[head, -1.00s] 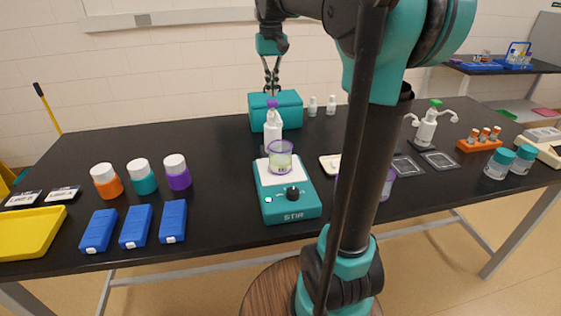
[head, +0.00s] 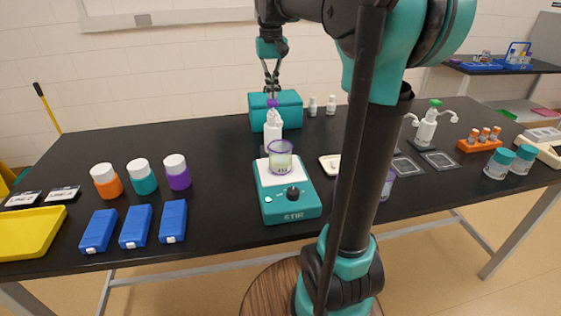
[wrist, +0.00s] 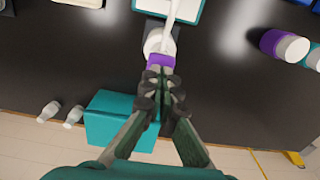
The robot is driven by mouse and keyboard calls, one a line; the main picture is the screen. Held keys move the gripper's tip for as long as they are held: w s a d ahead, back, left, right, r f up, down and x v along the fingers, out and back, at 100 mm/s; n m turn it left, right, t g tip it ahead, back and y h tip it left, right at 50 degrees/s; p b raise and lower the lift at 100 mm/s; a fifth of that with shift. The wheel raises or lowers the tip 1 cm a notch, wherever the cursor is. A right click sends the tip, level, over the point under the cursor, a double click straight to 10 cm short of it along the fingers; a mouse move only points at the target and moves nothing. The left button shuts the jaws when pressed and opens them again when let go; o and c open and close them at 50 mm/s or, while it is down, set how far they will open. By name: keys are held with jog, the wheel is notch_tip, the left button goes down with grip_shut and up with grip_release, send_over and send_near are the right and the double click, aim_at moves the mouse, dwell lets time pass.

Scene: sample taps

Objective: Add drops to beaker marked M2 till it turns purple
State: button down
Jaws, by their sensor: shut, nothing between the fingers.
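A clear beaker (head: 280,162) with a purple rim stands on the white plate of the teal stirrer (head: 290,206); it holds pale, yellowish liquid. A second purple-rimmed beaker (head: 388,187) is partly hidden behind my arm. No M2 mark is readable on either. A white dispenser bottle (head: 273,130) with a purple collar stands just behind the stirrer, its spout toward the beaker. It also shows in the wrist view (wrist: 158,43). My gripper (head: 271,93) is shut and empty, pointing down right at the bottle's purple top; contact is unclear. Its fingertips show in the wrist view (wrist: 162,76).
A teal box (head: 290,108) stands behind the bottle, close to my gripper. A similar white dispenser with a green top (head: 427,122) stands at right. Capped jars (head: 174,172), blue boxes (head: 173,220) and a yellow tray (head: 28,232) are at left. The back left table is clear.

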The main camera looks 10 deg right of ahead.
jog(key=shift+f, duration=1.15)
jog(key=shift+r, duration=1.55)
jog(key=shift+r, duration=0.1)
jog(key=shift+r, duration=2.9)
